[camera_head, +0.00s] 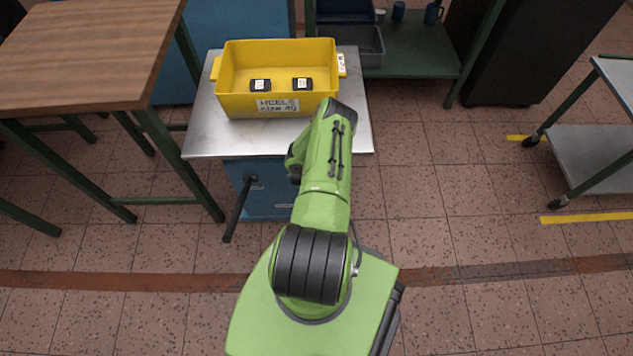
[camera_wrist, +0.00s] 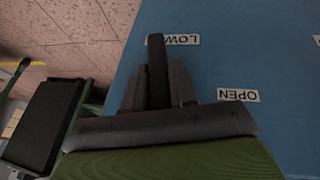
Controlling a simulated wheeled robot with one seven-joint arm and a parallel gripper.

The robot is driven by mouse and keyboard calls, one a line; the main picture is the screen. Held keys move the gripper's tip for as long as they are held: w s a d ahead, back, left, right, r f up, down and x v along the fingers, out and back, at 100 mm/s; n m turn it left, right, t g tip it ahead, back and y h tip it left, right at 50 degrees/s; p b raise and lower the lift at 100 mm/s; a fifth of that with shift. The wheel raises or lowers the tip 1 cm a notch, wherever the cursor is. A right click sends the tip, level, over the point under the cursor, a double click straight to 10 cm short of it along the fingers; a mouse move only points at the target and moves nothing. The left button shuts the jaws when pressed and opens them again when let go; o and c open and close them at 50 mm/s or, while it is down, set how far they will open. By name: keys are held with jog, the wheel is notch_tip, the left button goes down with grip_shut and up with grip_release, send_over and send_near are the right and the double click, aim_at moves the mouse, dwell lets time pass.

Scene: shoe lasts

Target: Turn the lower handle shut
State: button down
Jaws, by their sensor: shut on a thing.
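The blue cabinet (camera_head: 268,188) stands under a pale metal top in the head view. Its front fills much of the wrist view (camera_wrist: 225,65). In the wrist view my gripper (camera_wrist: 158,82) is shut on a black handle (camera_wrist: 157,52), a bar that stands between the two fingers. A label starting "LOW" (camera_wrist: 182,39), upside down and partly covered, lies just beyond the handle. An "OPEN" label (camera_wrist: 238,95) is to its right, also upside down. In the head view my arm hides the gripper and the held handle.
Another black lever (camera_head: 239,210) juts from the cabinet's left side in the head view, slanting down. A yellow bin (camera_head: 277,103) with two dark blocks stands on the metal top (camera_head: 205,133). A wooden table (camera_head: 85,50) is at left, a grey cart (camera_head: 590,158) at right.

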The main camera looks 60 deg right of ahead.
jog(key=shift+s+f+m+t+y+b, duration=0.15)
jog(key=shift+t+y+b, duration=0.1)
jog(key=shift+t+b, duration=0.15)
jog(key=shift+s+m+t+y+b, duration=0.15)
jog(key=shift+t+y+b, duration=0.1)
jog(key=shift+t+b, duration=0.15)
jog(key=shift+w+t, duration=0.15)
jog(key=shift+t, duration=0.15)
jog(key=c, duration=1)
grip_release()
jog(key=shift+r, duration=0.25)
jog(key=p+v, duration=0.6)
jog(key=v, duration=0.9)
jog(key=shift+r, duration=0.3)
